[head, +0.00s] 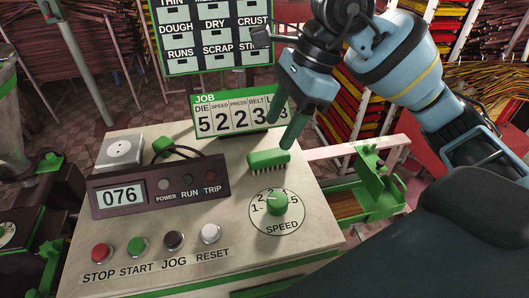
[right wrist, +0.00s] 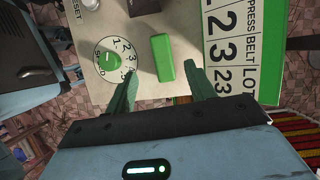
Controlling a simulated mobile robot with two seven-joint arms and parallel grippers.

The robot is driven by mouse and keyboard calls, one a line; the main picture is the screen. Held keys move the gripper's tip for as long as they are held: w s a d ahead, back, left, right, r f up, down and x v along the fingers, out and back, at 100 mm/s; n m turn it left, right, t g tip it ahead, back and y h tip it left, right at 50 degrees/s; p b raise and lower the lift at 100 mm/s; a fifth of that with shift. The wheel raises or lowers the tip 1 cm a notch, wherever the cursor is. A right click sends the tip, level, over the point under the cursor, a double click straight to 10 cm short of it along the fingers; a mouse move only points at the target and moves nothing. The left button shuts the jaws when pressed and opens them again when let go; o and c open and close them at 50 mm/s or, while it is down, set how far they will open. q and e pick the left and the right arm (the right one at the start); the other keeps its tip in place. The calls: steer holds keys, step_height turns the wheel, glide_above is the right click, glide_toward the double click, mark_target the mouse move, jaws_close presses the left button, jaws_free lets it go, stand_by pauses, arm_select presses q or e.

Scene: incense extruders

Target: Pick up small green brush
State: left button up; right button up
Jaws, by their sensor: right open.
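The small green brush (head: 268,160) lies on the top of the control console (head: 215,190), bristles showing along its front edge, between the job sign and the speed dial. In the right wrist view the brush (right wrist: 162,57) shows its plain green back. My right gripper (head: 289,110) is open and empty, above and behind the brush, with one fingertip close to its right end in the picture. In the right wrist view the two green fingers (right wrist: 160,85) are spread wide, with the brush ahead of the gap between them. My left gripper is not in view.
The job sign (head: 240,114) stands at the console's back edge. The green speed dial (head: 277,204) is in front of the brush. A dark display box (head: 160,186) and several push buttons (head: 137,246) are to the left. A green bracket (head: 375,180) is beside the console at right.

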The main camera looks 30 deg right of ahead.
mark_target(268, 154)
steer(key=shift+s+a+f, duration=0.1)
steer(key=shift+a+f, duration=0.05)
steer(key=shift+f, duration=0.2)
steer(key=shift+w+a+f, duration=0.15)
steer(key=shift+f, duration=0.3)
steer(key=shift+w+a+f, duration=0.15)
steer(key=shift+f, duration=0.3)
steer(key=shift+d+x, duration=0.15)
steer(key=shift+x, duration=1.15)
steer(key=shift+d+x, duration=0.15)
steer(key=shift+x, duration=1.1)
steer(key=shift+f, duration=0.15)
steer(key=c, duration=1.1)
steer(key=shift+o, duration=0.2)
steer(key=shift+w+r, duration=0.1)
steer(key=shift+r, duration=0.7)
step_height(268, 154, up, 2)
steer(key=shift+r, duration=0.1)
steer(key=s+a, duration=0.3)
steer(key=a, duration=0.1)
steer(key=s+a, duration=0.3)
steer(key=a, duration=0.1)
steer(key=s+a+r, duration=0.1)
steer(key=s+a, duration=0.2)
steer(key=a, duration=0.2)
steer(key=shift+s+r, duration=0.1)
steer(key=shift+s, duration=0.1)
